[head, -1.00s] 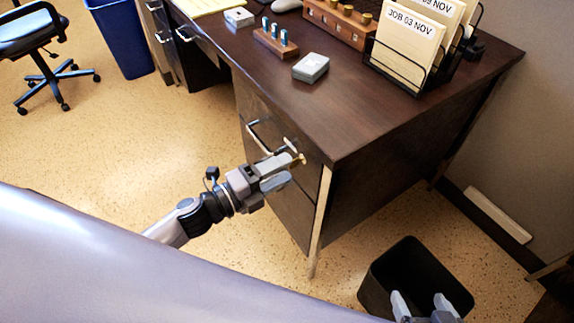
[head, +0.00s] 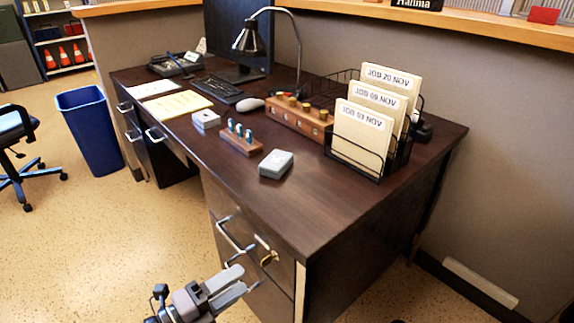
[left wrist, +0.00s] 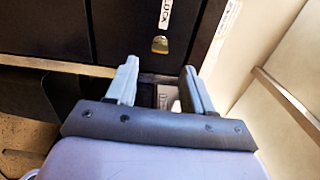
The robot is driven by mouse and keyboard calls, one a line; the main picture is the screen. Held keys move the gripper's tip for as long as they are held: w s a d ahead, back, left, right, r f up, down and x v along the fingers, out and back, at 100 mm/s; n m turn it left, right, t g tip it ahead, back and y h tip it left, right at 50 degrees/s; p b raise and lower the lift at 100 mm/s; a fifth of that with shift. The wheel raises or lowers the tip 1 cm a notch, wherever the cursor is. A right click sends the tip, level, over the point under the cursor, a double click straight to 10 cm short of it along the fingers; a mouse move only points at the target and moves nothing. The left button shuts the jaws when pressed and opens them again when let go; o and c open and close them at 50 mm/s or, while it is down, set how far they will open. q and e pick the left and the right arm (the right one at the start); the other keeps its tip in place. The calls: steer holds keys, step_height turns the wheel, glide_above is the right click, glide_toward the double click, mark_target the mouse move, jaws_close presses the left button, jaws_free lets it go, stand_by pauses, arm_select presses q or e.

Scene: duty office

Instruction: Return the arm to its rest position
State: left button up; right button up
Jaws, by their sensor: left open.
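My left gripper (head: 245,279) is low in front of the desk's drawer pedestal in the head view, its fingers apart and nothing seen between them. It is just below a brass key or lock (head: 268,258) on the upper drawer front, beside that drawer's metal handle (head: 236,236). In the left wrist view the two fingers (left wrist: 158,78) are spread. Ahead of them are a dark panel, a brass lock piece (left wrist: 160,45) and a white label (left wrist: 166,15). Whether a finger touches the desk front I cannot tell. My right gripper is out of view.
The dark desk (head: 345,195) stands close ahead. It holds a file rack (head: 352,165), a grey box (head: 276,164), wooden blocks and a lamp (head: 250,40). A blue bin (head: 92,130) and a chair (head: 18,140) are at left.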

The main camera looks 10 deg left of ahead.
arm_select(q)
steer(key=s+a+f+n+g+y, duration=0.15)
steer(key=s+f+n+y, duration=0.3)
steer(key=n, duration=0.65)
steer(key=s+d+f+n+g+y, duration=0.15)
steer(key=s+f+n+y, duration=0.3)
steer(key=n, duration=0.65)
steer(key=s+a+r+n+p, duration=0.1)
steer(key=s+a+r+p, duration=0.1)
steer(key=r+p, duration=1.3)
steer(key=s+p, duration=0.1)
steer(key=p, duration=0.2)
steer(key=shift+a+g+p, duration=0.15)
steer(key=shift+g+p, duration=0.25)
